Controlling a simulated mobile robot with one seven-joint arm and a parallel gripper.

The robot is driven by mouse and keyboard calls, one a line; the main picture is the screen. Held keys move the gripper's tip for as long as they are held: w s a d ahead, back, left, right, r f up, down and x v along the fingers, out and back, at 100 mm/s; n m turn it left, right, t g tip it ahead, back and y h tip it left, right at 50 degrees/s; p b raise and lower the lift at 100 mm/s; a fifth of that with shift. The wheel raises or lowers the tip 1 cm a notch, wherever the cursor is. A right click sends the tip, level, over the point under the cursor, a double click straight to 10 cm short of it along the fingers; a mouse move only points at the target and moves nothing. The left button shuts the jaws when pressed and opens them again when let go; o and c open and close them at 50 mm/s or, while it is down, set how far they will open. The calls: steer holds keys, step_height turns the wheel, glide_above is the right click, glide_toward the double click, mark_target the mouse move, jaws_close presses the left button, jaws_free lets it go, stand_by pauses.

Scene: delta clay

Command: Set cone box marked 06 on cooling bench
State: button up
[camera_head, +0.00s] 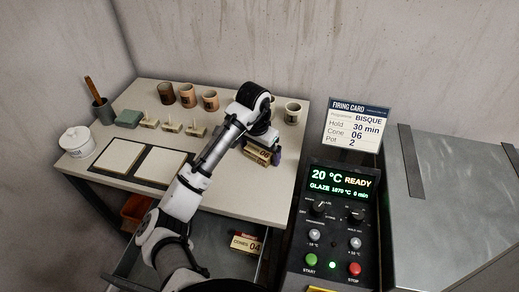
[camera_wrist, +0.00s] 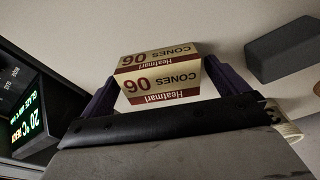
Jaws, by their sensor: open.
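The cone box marked 06 (camera_head: 257,153), cream with a dark red band, rests on the pale bench top (camera_head: 255,195), right of the middle. In the wrist view the box (camera_wrist: 160,82) shows its "Heatmari CONES 06" lettering upside down. My gripper (camera_head: 264,154) is at the box, with its purple fingers open. In the wrist view the fingers of my gripper (camera_wrist: 163,78) stand on either side of the box. Small gaps or light contact at its sides cannot be told apart. Part of the box is hidden by my arm in the head view.
Another box marked 04 (camera_head: 245,244) lies in the open drawer below. A pale cup (camera_head: 292,112) stands back right. The kiln panel (camera_head: 335,220) is right.

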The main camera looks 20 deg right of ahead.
mark_target(257, 153)
step_height(257, 153, up, 12)
steer(key=a, duration=0.1)
steer(key=shift+s, duration=0.45)
steer(key=shift+a+r, duration=0.1)
stand_by(0.4)
